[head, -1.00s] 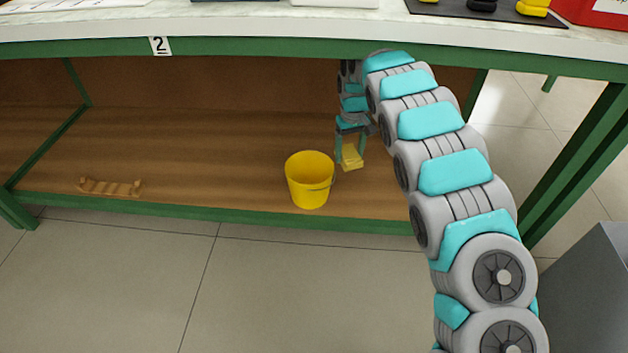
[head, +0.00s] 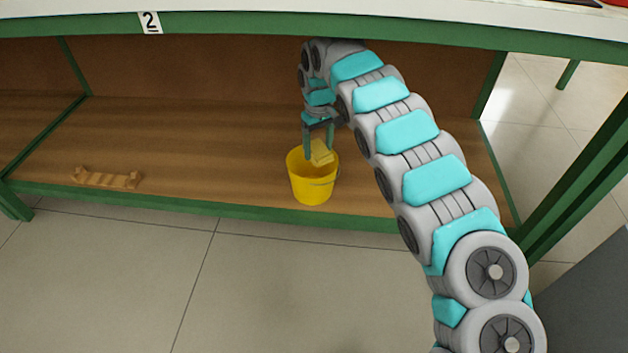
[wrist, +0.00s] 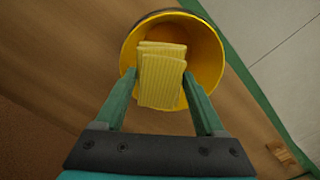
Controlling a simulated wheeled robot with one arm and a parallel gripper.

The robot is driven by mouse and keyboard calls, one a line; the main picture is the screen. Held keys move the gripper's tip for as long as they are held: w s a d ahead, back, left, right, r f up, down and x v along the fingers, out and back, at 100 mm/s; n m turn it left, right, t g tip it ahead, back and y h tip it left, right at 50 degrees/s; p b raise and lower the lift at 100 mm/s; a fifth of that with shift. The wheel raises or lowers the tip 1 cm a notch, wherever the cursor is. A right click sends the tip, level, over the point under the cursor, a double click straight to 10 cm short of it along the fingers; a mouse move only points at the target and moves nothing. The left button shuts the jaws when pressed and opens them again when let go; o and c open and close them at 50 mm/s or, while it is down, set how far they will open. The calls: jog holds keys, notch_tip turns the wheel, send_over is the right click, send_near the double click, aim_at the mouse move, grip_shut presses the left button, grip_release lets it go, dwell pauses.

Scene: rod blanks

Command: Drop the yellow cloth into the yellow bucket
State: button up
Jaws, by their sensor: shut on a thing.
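The yellow bucket (head: 312,188) stands upright on the lower wooden shelf in the head view. It also shows from above in the wrist view (wrist: 215,50), its mouth open toward the camera. The folded yellow cloth (head: 321,153) hangs from my gripper (head: 319,152) at the bucket's mouth. In the wrist view the cloth (wrist: 161,78) lies between the green fingers of my gripper (wrist: 161,85), in front of the bucket's opening. My gripper is shut on the cloth and points down. How far the cloth is above or inside the rim is hard to tell.
A wooden notched rack (head: 106,178) lies on the shelf (head: 200,150) at the left. The white table top (head: 400,20) with its green frame is above my arm. A grey box (head: 590,300) stands at the lower right. The shelf around the bucket is clear.

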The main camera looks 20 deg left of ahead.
jog(key=shift+f, duration=0.8)
jog(key=o, duration=1.2)
jog(key=shift+c, duration=0.2)
jog(key=shift+r, duration=0.1)
notch_tip(320, 180, up, 7)
jog(key=shift+r+p, duration=0.1)
jog(key=shift+p, duration=0.35)
jog(key=shift+r, duration=0.25)
